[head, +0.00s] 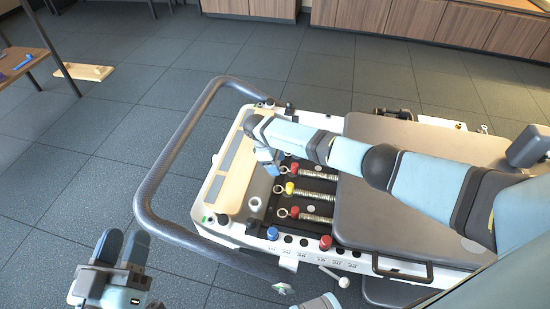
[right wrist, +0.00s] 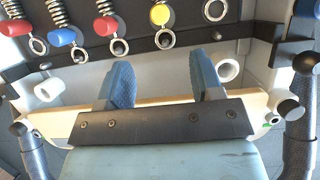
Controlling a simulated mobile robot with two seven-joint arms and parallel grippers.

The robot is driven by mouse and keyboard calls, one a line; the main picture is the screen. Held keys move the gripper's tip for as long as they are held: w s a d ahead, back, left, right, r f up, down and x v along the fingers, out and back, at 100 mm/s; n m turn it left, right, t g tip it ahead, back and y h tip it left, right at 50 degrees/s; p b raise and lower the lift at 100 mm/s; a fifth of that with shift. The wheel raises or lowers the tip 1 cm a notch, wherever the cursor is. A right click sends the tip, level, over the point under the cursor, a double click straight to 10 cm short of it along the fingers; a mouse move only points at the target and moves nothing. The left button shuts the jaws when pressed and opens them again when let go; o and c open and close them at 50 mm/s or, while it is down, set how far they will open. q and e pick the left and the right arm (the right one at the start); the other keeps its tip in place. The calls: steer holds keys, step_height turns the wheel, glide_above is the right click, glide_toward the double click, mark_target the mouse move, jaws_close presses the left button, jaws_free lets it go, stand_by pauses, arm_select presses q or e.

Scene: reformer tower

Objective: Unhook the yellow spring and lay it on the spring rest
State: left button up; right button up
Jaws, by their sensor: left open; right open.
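The yellow spring (head: 290,188) lies in the spring bed between red-ended springs in the head view, its ring at the left. In the right wrist view the yellow spring (right wrist: 160,15) has its ring (right wrist: 165,39) at the dark bar (right wrist: 130,47). My right gripper (right wrist: 160,70) is open, its fingers spread below and either side of that ring, with nothing between them. In the head view my right gripper (head: 268,160) is just above the spring ends, partly hidden by its arm. My left gripper (head: 122,243) is open and empty, left of the machine. I cannot tell which part is the spring rest.
A red-ended spring (right wrist: 106,25) and a blue-ended spring (right wrist: 62,36) are left of the yellow one. A grey curved bar (head: 160,170) surrounds the machine's left end. The padded carriage (head: 390,220) is at the right. Open floor lies left.

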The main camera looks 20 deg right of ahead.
mark_target(289, 185)
arm_select(q)
step_height(289, 185, down, 8)
steer(key=g+b, duration=0.3)
steer(key=b, duration=0.2)
steer(key=shift+d+m, duration=0.3)
steer(key=shift+m, duration=0.1)
arm_select(e)
steer(key=x, duration=1.3)
steer(key=shift+d+f, duration=0.1)
steer(key=shift+f, duration=0.05)
arm_select(q)
steer(key=shift+r, duration=0.1)
arm_select(e)
jaws_close()
